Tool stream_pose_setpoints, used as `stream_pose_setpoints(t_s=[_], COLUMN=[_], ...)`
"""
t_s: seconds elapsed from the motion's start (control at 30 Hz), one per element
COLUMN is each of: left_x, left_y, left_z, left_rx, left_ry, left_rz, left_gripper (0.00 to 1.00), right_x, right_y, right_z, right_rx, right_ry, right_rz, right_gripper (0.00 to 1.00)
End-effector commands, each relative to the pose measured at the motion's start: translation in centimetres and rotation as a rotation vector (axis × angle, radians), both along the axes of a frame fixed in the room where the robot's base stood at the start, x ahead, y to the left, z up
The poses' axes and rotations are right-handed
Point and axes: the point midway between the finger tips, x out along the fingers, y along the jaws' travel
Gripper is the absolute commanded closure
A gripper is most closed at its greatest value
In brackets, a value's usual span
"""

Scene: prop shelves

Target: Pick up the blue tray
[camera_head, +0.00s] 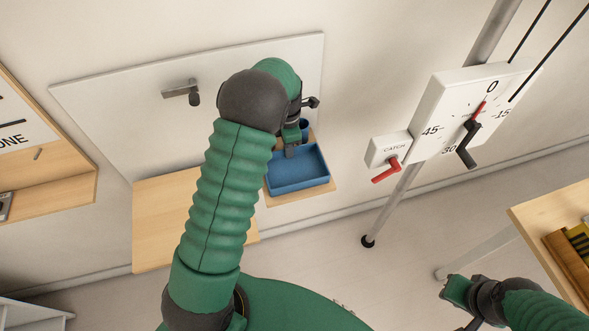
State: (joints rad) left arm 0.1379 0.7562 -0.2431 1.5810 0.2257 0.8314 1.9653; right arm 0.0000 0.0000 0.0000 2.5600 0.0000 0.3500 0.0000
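The blue tray (304,181) sits on a small wooden shelf (327,191) against the wall, right of the middle of the head view. My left arm reaches across the picture, and its gripper (291,150) is at the tray's back edge. Part of that gripper is hidden by my arm, and I cannot tell whether its fingers touch or grip the rim. My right gripper (458,293) is low at the right, far from the tray, over the floor. Its fingers are too unclear to judge.
A white panel with a lever handle (182,92) stands behind the shelf. A wooden board (160,225) is left of the tray. A dial box (455,112) and a red-handled catch (386,170) are at the right. A wooden table (540,215) stands at the far right.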

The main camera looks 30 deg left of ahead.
Motion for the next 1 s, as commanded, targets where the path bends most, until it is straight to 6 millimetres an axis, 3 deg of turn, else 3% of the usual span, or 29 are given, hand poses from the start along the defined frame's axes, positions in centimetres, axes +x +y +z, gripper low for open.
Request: stream_pose_setpoints(t_s=[0.5,0.8,1.0], left_x=[0.0,0.1,-4.0], left_y=[0.0,0.0,-1.7], left_z=[0.3,3.6,3.9], left_rx=[0.001,0.001,-0.001], left_ry=[-0.001,-0.003,-0.002], left_rz=[0.000,-0.001,-0.001], left_gripper=[1.00,1.00,1.00], right_x=[0.0,0.0,0.0], right_y=[0.0,0.0,0.0], right_z=[-0.1,-0.7,-1.6], right_rx=[0.000,0.000,0.000], right_ry=[0.000,0.000,0.000], right_rz=[0.000,0.000,0.000], right_gripper=[0.80,0.80,0.80])
